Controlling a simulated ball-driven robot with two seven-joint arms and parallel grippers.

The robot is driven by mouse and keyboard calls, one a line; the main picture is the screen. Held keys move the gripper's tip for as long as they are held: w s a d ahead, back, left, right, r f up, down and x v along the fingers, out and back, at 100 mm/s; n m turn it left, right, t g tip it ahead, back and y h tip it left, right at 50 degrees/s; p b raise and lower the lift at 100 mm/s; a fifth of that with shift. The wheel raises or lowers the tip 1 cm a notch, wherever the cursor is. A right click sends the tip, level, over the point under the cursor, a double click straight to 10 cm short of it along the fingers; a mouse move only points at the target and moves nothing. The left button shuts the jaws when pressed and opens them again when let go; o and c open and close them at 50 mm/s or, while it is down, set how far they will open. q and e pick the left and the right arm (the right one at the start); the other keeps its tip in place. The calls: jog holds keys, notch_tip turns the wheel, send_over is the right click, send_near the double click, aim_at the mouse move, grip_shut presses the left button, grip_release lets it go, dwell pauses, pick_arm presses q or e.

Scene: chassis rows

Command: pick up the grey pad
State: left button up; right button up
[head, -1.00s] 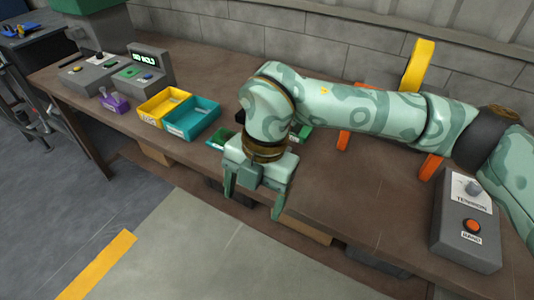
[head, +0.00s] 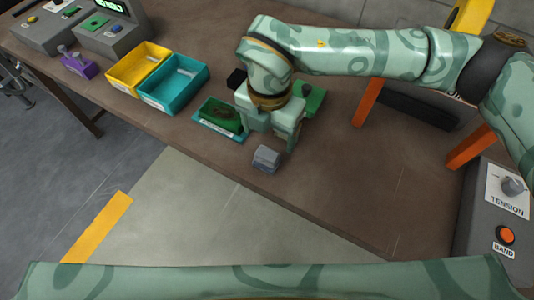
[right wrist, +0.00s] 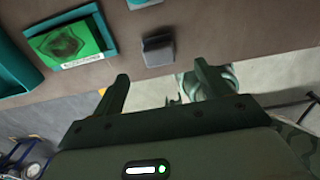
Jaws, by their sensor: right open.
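The grey pad (head: 265,159) is a small grey block on the brown table near its front edge. It also shows in the right wrist view (right wrist: 158,51), just beyond the fingertips and between their lines. My right gripper (head: 267,141) is open and empty, close behind the pad in the head view. Its two spread fingers also show in the right wrist view (right wrist: 161,70); the pad is not between them. Whether a finger touches the pad cannot be told. My left gripper is not in view.
A teal tray (head: 212,129) with a green piece lies left of the pad. Yellow (head: 113,78) and teal (head: 150,100) bins stand farther left. Orange posts (head: 368,102) and a grey control box (head: 480,240) stand to the right. The table right of the pad is clear.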

aim_at(267, 153)
notch_tip(267, 153, down, 3)
jog(key=shift+f, duration=0.45)
jog(key=f, duration=0.1)
jog(key=f+b, duration=0.1)
jog(key=f, duration=0.2)
jog(key=shift+s+a+b, duration=0.1)
jog(key=shift+a+b, duration=0.15)
jog(key=shift+b, duration=0.15)
jog(key=shift+f, duration=0.4)
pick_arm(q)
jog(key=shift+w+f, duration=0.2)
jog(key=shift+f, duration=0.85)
pick_arm(e)
jog(key=c, duration=1.1)
